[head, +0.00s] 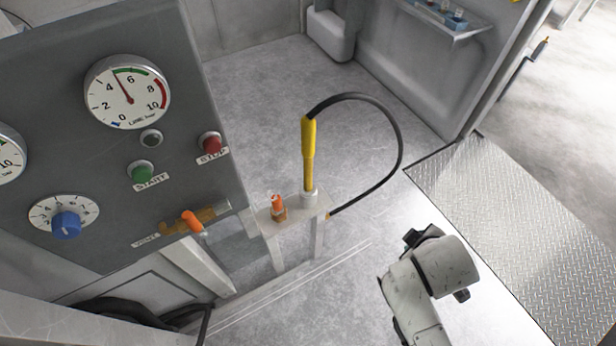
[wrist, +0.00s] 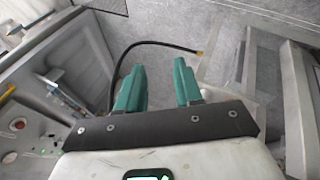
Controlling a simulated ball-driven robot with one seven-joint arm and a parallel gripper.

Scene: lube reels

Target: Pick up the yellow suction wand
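The yellow suction wand (head: 309,155) stands upright in a pale holder on a small grey stand (head: 295,214) in the head view. A black hose (head: 401,150) loops from its top down to the stand's right side. My gripper (wrist: 158,75) is open, with two green fingers apart and nothing seen between them. In the head view my arm's end is right of and below the wand, clear of it; the fingers are not clearly seen there. The wrist view shows a black hose (wrist: 145,45) beyond the fingers; the yellow wand is not visible in it.
An orange-topped fitting (head: 278,207) stands on the same stand, left of the wand. A grey panel (head: 130,140) with gauges, buttons and a blue knob fills the left. An orange-handled valve (head: 193,221) juts from it. Floor behind the wand is clear.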

